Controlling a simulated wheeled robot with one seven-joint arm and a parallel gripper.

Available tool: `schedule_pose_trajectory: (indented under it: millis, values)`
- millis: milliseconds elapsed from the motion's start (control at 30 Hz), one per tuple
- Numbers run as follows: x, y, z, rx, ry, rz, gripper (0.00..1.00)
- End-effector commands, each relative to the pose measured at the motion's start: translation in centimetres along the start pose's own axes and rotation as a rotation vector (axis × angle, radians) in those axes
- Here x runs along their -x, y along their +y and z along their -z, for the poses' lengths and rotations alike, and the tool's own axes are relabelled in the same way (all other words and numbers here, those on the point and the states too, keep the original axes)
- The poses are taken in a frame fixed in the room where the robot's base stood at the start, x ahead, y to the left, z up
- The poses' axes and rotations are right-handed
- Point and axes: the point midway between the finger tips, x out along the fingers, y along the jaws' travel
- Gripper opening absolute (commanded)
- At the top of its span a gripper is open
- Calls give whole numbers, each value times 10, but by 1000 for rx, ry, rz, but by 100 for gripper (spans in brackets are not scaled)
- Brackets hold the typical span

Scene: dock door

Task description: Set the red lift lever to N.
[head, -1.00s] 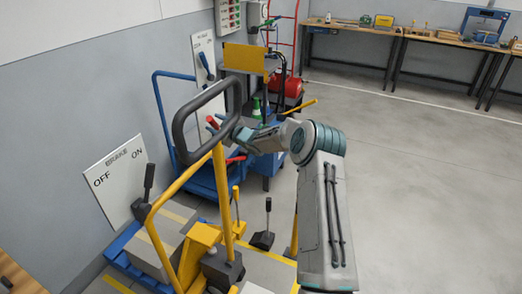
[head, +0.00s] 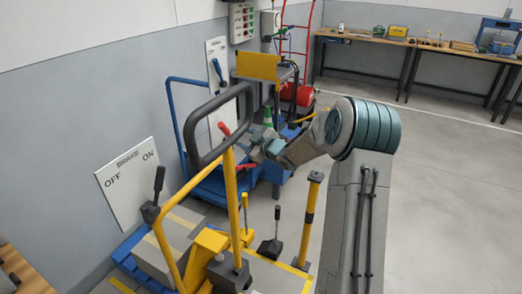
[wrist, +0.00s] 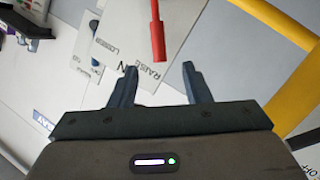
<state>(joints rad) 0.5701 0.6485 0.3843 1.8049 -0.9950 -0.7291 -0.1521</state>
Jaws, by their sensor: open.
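The red lift lever (head: 224,129) shows in the head view beside the grey loop handle, left of my gripper (head: 254,145). In the wrist view the red lever (wrist: 157,35) points down the picture towards the gap between my fingertips (wrist: 159,68). My gripper is open and empty, with the lever's end just beyond the fingertips. A pale plate (wrist: 150,60) behind the lever carries the words RAISE, N and LOWER. The lever's end lies nearest RAISE in this view; its exact setting is unclear. The lever's base is out of the wrist view.
A yellow frame (head: 231,200) with a grey loop handle (head: 191,130) stands close by my gripper. An OFF/ON board (head: 122,190) with a black lever leans at the left. A yellow-black post (head: 312,210) stands right of the frame. Open floor (head: 440,190) lies to the right.

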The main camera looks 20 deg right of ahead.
Motion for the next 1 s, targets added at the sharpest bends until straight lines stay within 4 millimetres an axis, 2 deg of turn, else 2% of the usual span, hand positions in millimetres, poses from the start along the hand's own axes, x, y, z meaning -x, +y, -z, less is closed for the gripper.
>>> schedule_pose_trajectory:
  millis: [467, 1000]
  values:
    - [40, -6, 30, -58, -313, -39, 44]
    - [120, -26, 59, -194, -626, -105, 44]
